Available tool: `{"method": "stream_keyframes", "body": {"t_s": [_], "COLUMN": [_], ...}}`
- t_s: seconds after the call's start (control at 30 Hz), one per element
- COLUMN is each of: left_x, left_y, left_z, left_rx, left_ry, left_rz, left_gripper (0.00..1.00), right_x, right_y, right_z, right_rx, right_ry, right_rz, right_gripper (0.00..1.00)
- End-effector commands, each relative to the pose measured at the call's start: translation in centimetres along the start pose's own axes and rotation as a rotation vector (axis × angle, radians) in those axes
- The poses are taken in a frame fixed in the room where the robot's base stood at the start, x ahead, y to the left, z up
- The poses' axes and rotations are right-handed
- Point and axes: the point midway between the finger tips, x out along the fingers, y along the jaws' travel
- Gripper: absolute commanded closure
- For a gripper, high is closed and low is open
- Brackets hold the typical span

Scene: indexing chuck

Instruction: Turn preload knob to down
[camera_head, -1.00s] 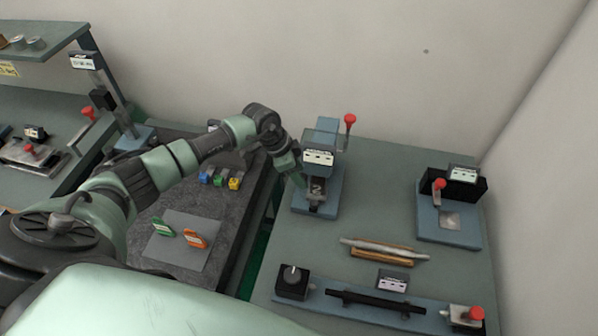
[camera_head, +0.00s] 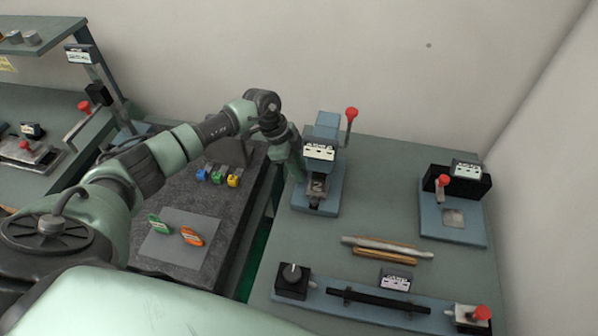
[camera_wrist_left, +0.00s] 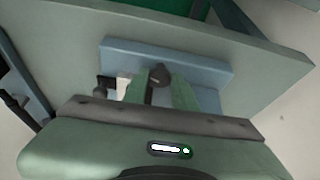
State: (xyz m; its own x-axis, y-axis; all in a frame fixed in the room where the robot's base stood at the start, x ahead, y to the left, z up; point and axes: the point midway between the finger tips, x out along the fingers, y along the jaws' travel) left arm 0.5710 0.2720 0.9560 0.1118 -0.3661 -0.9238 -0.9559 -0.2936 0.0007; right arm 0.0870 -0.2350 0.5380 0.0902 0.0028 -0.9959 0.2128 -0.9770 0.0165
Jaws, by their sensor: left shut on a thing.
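My left gripper (camera_head: 297,168) is at the left side of a blue bench device with a red-tipped lever (camera_head: 324,135). In the left wrist view its green fingers (camera_wrist_left: 160,88) are shut on a small dark round knob (camera_wrist_left: 160,73) in front of a blue block (camera_wrist_left: 205,72). The knob's pointer direction is not clear to me. In the head view this knob is hidden by the gripper and the device. Another dark dial with a white mark (camera_head: 292,273) stands at the front left of the bench, away from the gripper. My right gripper is not in view.
The green bench (camera_head: 385,200) also carries a blue fixture with a red handle (camera_head: 453,225), loose rods (camera_head: 388,247) and a long blue base with a black bar (camera_head: 375,299). A grey table (camera_head: 210,215) at left holds colored tags. The bench middle is clear.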

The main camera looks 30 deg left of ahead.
Motion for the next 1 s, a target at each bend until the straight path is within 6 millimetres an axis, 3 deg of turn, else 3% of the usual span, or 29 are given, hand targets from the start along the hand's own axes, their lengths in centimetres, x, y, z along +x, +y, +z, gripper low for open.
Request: {"method": "stream_keyframes", "body": {"t_s": [0.5, 1.0], "left_x": [0.2, 0.1], "left_y": [-0.6, -0.6], "left_z": [-0.1, -0.2], "left_rx": [0.407, 0.563], "left_ry": [0.001, 0.000], "left_rz": [0.164, 0.231], "left_gripper": [1.00, 1.00], "right_x": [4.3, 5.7], "right_y": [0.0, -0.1], "right_z": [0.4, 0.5], "right_rx": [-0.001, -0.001], "right_ry": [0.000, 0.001], "right_rz": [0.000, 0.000], "right_gripper": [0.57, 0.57]}}
